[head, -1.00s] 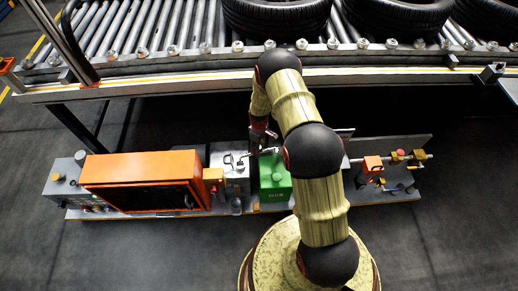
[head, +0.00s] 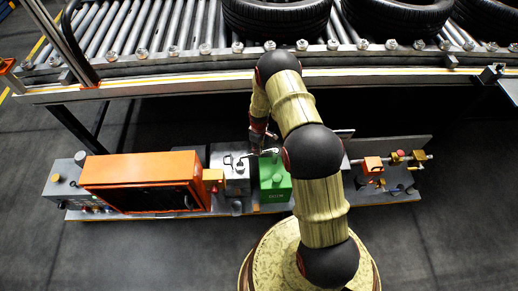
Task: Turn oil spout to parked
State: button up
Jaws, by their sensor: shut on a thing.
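A green oil can (head: 275,181) stands on the low bench, partly hidden by my arm. A small silvery spout (head: 268,152) shows at its top, in front of its back edge. My gripper (head: 258,147) reaches down from above and behind and is shut on the spout. The fingertips are small and partly hidden, so the exact grip on the spout is hard to make out. Any mark for the parked position cannot be seen.
A grey metal box with a black handle (head: 236,173) stands just left of the can, and an orange cabinet (head: 143,168) further left. Orange and brass valve fittings (head: 373,166) stand at the right. The roller conveyor (head: 160,28) with tyres (head: 277,16) runs behind.

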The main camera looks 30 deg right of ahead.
jog(key=shift+w, duration=0.1)
grip_shut()
jog(key=w+d+m+b, duration=0.5)
jog(key=d+m, duration=0.7)
jog(key=m, duration=0.8)
jog(key=shift+w, duration=0.75)
jog(key=shift+d, duration=0.15)
jog(key=o, duration=1.1)
grip_release()
jog(key=shift+c, duration=0.2)
